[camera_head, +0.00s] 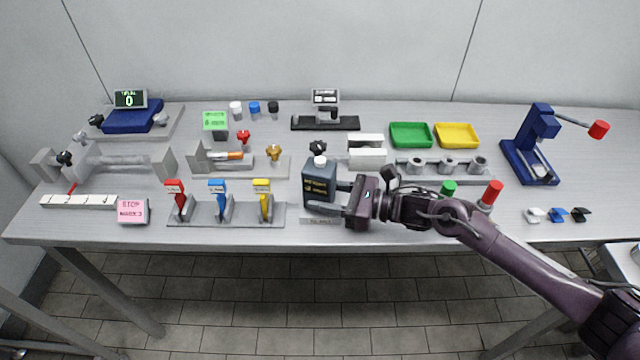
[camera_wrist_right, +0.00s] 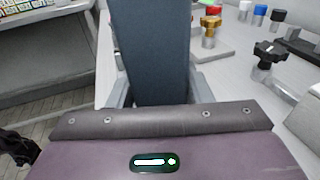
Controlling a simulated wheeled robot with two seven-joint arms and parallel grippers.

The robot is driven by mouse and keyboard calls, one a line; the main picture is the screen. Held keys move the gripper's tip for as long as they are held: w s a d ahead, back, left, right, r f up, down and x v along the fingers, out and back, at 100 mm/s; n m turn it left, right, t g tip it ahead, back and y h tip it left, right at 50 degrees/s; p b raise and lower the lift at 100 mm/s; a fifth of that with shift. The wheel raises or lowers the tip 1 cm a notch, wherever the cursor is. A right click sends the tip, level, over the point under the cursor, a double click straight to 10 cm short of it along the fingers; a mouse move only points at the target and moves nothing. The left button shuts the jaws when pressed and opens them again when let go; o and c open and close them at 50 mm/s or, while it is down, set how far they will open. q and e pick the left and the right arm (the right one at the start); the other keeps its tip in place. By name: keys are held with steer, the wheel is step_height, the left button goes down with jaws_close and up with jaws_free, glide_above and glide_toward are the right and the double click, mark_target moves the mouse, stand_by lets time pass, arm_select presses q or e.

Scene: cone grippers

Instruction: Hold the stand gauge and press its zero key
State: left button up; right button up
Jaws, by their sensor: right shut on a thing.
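My left gripper is out of view.
A black knob (camera_head: 318,147) and a white box (camera_head: 367,152) stand between container and gauge. Green (camera_head: 410,135) and yellow (camera_head: 457,135) trays lie right of the gauge. Red, blue and yellow levers (camera_head: 217,196) stand to the left.

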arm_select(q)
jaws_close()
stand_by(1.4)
